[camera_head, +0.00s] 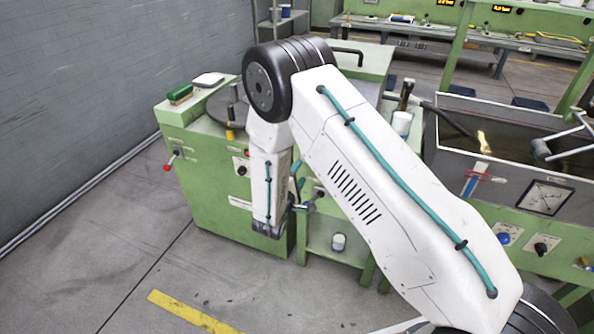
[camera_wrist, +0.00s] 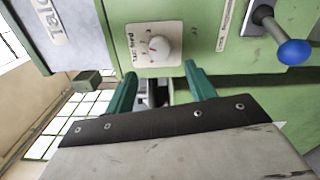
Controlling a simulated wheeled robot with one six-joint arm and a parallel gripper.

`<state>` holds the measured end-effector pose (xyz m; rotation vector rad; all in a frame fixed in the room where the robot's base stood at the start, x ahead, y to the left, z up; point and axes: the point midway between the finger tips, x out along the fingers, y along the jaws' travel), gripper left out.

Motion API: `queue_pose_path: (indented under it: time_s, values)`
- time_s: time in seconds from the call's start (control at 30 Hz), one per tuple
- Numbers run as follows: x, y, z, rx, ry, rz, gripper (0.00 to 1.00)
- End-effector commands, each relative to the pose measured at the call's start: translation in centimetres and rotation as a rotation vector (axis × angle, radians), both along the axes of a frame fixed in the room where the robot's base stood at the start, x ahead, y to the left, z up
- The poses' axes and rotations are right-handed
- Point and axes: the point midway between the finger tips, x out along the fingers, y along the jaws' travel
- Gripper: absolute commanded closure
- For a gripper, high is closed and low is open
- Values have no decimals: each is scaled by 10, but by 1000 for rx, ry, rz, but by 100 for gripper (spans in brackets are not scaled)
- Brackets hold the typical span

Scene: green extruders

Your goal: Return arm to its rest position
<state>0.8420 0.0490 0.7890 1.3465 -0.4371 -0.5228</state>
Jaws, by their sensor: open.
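My arm reaches from the lower right of the head view over the green machine (camera_head: 215,165), and its last white link hangs down in front of the machine. My gripper is mostly hidden behind the arm there. In the wrist view my gripper (camera_wrist: 160,76) shows two teal fingers spread apart with nothing held between them. The fingers point toward the machine's green front, just below a white dial plate (camera_wrist: 143,45) with a round knob. Whether the fingers touch the machine cannot be told.
A lever with a blue knob (camera_wrist: 294,52) sticks out at the right. A red-tipped lever (camera_head: 167,167) is on the machine's left side. A white container (camera_head: 338,242) stands on a low shelf. The floor at the lower left is clear.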

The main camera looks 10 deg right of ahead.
Motion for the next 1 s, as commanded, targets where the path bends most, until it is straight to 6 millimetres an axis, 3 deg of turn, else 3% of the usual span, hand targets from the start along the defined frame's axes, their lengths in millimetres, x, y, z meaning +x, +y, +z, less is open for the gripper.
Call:
queue_pose_path:
  time_s: [0.3,0.47,0.77,1.0]
  values:
    - [-3,-5,-3,-68,68,-24,45]
    - [-42,-39,-11,-165,256,-208,45]
    - [-120,-96,60,-108,517,-606,45]
    - [-199,-122,129,141,702,-869,45]
